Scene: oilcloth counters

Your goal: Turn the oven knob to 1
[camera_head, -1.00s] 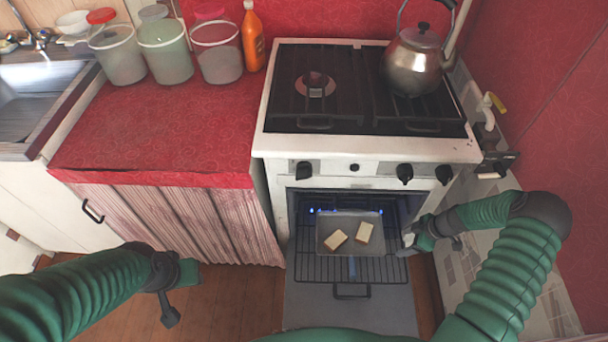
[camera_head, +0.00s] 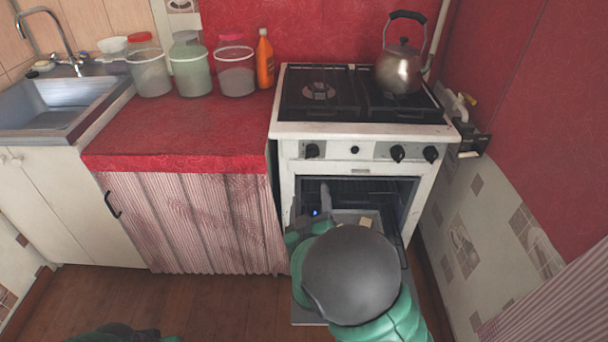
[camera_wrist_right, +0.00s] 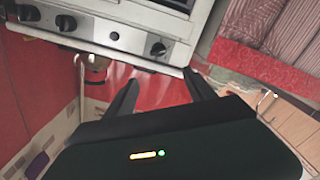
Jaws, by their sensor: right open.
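The white stove's front panel (camera_head: 372,151) carries black knobs: one at the left (camera_head: 312,150), a small one in the middle (camera_head: 354,150) and two at the right (camera_head: 397,153) (camera_head: 431,154). Number marks are too small to read. My right gripper (camera_head: 310,200) is in front of the oven opening, below the left knob, partly hidden by my arm. In the right wrist view, my right gripper's fingers (camera_wrist_right: 160,76) are apart and empty, with a knob (camera_wrist_right: 158,48) just beyond them, not touched.
The oven door is open, with a tray (camera_head: 345,216) holding a pale bread piece (camera_head: 366,222) inside. A kettle (camera_head: 399,68) stands on the hob. Jars and an orange bottle (camera_head: 264,60) stand on the red counter (camera_head: 190,130). The floor at left is clear.

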